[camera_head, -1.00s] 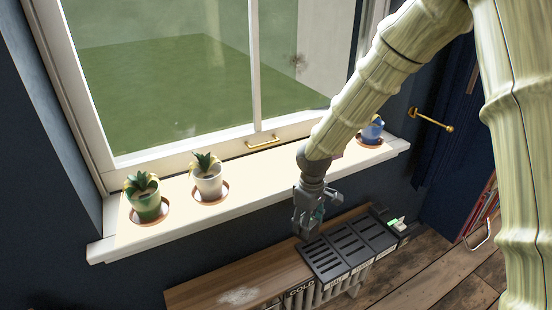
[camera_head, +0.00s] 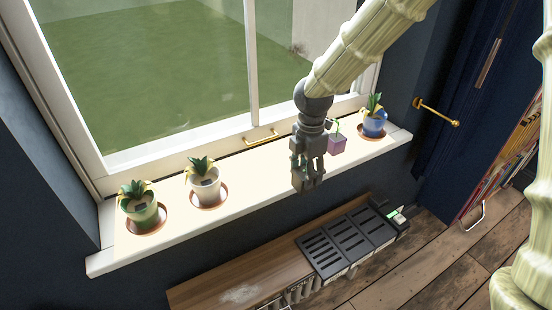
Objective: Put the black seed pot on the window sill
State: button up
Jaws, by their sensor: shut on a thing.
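My gripper (camera_head: 308,182) hangs down in front of the window sill (camera_head: 247,190), in the middle right of the view. It is shut on the black seed pot, which is hard to make out against the dark grey fingers. The pot's shape is mostly hidden. The gripper appears in front of the sill's front edge and above the wooden shelf. I cannot tell how far it is from the sill. The middle of the sill, left of the gripper, is bare.
A green potted plant (camera_head: 139,208), a white one (camera_head: 205,186) and a blue one (camera_head: 374,123) stand on saucers on the sill. A small purple pot (camera_head: 337,144) with a sprout is just right of my gripper. Black slotted trays (camera_head: 348,242) lie on the wooden shelf (camera_head: 225,282) below.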

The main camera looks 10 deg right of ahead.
jog(key=shift+w+d+r, duration=0.1)
jog(key=shift+w+r, duration=0.05)
jog(key=shift+w, duration=0.1)
jog(key=w+d+p, duration=0.1)
jog(key=w, duration=0.4)
jog(key=w+d+f+p, duration=0.1)
jog(key=w+d+p, duration=0.1)
jog(key=w, duration=0.3)
jog(key=w+d+p, duration=0.1)
jog(key=w+p, duration=0.1)
jog(key=w, duration=0.2)
jog(key=shift+w+d+f, duration=0.3)
jog(key=shift+w+d, duration=0.05)
jog(key=shift+w, duration=0.05)
jog(key=shift+s+f+p, duration=0.1)
jog(key=shift+f+p, duration=0.7)
jog(key=shift+f, duration=0.95)
jog(key=shift+f, duration=0.15)
jog(key=o, duration=1.1)
jog(key=shift+p, duration=0.3)
notch_tip(320, 180, up, 12)
jog(key=b, duration=0.4)
